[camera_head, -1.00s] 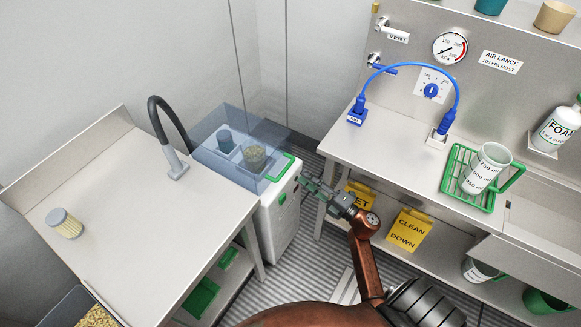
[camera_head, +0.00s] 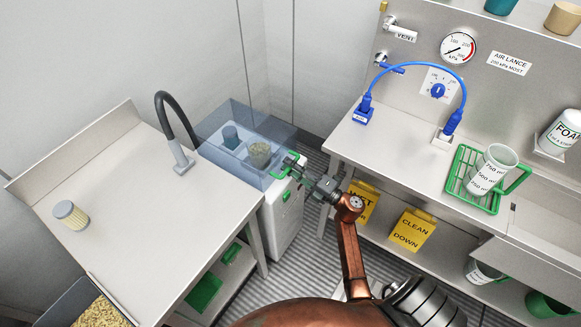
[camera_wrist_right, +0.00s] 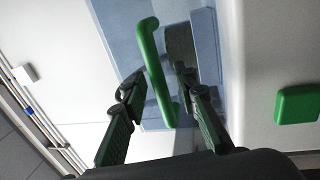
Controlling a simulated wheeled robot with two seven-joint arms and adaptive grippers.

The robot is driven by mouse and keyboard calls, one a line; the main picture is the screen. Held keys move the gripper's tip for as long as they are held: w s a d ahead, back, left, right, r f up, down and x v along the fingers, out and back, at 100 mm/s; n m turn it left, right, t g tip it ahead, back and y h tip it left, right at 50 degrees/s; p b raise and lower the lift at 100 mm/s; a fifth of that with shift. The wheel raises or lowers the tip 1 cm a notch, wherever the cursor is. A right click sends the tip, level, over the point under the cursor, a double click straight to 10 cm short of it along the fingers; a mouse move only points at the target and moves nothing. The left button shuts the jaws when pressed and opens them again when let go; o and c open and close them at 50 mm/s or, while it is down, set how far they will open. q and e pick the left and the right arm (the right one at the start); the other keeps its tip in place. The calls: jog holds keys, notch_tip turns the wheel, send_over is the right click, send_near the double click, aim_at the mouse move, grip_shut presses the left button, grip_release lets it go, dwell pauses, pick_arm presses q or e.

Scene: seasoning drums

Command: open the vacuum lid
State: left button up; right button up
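The vacuum lid (camera_head: 222,148) is a see-through blue box cover, seated on the white machine (camera_head: 287,228) between the two benches. Its green handle (camera_head: 277,172) is on the side facing the right bench. My right gripper (camera_head: 296,166) is at the handle. In the right wrist view the green handle (camera_wrist_right: 157,75) lies between the two open fingers of the right gripper (camera_wrist_right: 158,80), with gaps visible beside it. Through the lid I see a dark cup (camera_head: 230,137) and a cup of grainy contents (camera_head: 259,155). My left gripper is not in view.
A black hose (camera_head: 172,112) arches over the left bench (camera_head: 150,235), near the lid's left side. The right bench (camera_head: 400,160) carries a blue hose and a green rack (camera_head: 468,190).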

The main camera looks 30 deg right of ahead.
grip_shut()
dwell(0.6)
